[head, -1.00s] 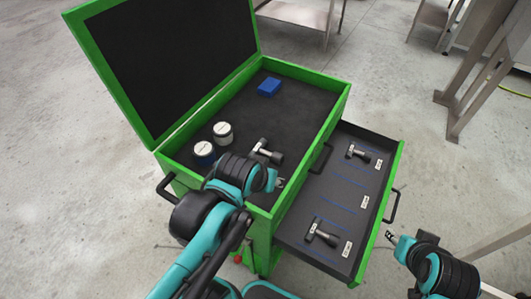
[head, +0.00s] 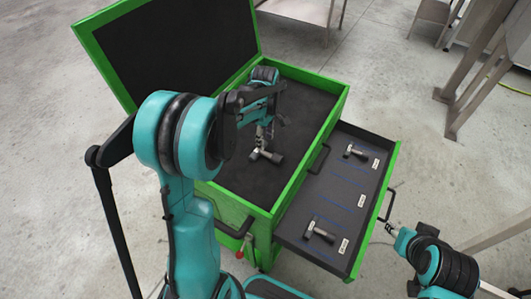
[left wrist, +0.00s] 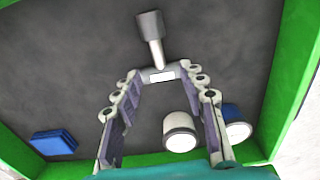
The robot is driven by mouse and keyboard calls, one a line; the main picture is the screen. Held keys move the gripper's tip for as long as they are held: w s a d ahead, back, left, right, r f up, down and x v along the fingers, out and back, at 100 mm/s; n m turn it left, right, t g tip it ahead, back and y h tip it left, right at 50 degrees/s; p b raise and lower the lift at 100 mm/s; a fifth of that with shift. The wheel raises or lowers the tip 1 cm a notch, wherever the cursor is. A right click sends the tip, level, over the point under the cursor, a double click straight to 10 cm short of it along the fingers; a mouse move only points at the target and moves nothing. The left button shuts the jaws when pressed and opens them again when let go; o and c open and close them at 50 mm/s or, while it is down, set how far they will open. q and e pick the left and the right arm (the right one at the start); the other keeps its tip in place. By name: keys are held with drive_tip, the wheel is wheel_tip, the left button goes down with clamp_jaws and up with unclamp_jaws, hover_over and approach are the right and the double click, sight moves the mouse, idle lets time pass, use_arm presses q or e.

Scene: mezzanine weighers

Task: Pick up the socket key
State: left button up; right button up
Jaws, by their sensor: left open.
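A grey socket key (head: 273,157) with a T-shaped handle lies on the dark floor of the green cabinet's top compartment. In the left wrist view the socket key (left wrist: 151,27) has its socket end pointing away and its white-labelled handle bar between the fingertips. My left gripper (head: 262,138) is open and points down just above the key's handle; in the left wrist view its fingers (left wrist: 163,78) stand on either side of the bar. Whether they touch it I cannot tell. My right gripper (head: 393,230) is beside the drawer, too small to read.
A green cabinet (head: 290,185) has its lid raised. Its open drawer (head: 338,190) holds two similar T-handled keys (head: 356,151), (head: 320,232) and labels.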

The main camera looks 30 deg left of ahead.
sight(266, 152)
use_arm(q)
drive_tip(key=f+b, duration=0.1)
drive_tip(key=f, duration=0.2)
drive_tip(key=f+b, duration=0.1)
drive_tip(key=f, duration=0.3)
drive_tip(key=shift+w+f, duration=0.2)
drive_tip(key=shift+f, duration=0.05)
drive_tip(key=shift+r, duration=0.1)
drive_tip(key=shift+c, duration=1)
clamp_jaws()
